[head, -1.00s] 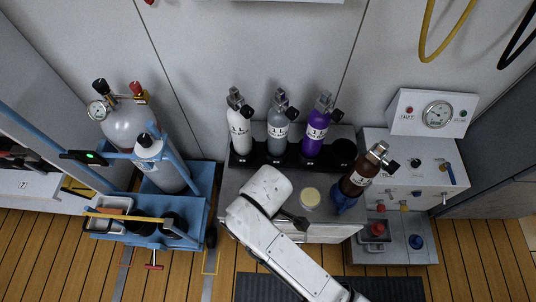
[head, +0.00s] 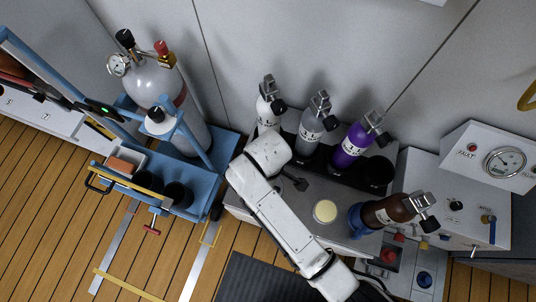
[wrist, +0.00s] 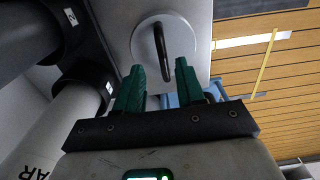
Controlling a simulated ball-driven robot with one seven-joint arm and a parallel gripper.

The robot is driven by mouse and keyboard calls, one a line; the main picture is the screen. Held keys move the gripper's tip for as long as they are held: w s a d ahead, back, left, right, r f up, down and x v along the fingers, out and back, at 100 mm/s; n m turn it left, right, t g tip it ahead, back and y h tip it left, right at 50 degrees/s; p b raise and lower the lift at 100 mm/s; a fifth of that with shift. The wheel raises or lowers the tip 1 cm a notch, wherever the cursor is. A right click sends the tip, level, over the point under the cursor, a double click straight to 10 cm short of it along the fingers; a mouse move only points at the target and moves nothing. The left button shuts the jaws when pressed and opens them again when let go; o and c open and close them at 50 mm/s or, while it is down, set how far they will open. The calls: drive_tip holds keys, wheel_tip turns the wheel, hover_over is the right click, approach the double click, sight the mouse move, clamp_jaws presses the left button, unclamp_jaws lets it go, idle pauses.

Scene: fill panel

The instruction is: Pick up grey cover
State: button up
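In the wrist view, a round light-grey cover (wrist: 185,38) with a dark bar handle (wrist: 162,52) lies on a grey surface. My gripper (wrist: 159,76) has two green fingers, which are apart with nothing held between them. The handle appears in line with the gap, just past the fingertips; I cannot tell how far beyond. In the head view, my white arm reaches over the left part of the grey bench (head: 297,218) and hides the cover and most of the gripper.
White, grey (head: 314,125) and purple (head: 356,143) bottles stand in a black rack behind. A cream disc (head: 325,211) and a brown bottle (head: 395,209) in a blue holder are right of my arm. A blue cart (head: 190,208) with a large cylinder stands left.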

drive_tip(key=f, duration=0.2)
drive_tip(key=f+b, duration=0.1)
drive_tip(key=f, duration=0.2)
drive_tip(key=shift+s+a+f+b, duration=0.15)
drive_tip(key=shift+a+b, duration=0.05)
drive_tip(key=shift+b, duration=0.1)
drive_tip(key=shift+c, duration=0.5)
clamp_jaws()
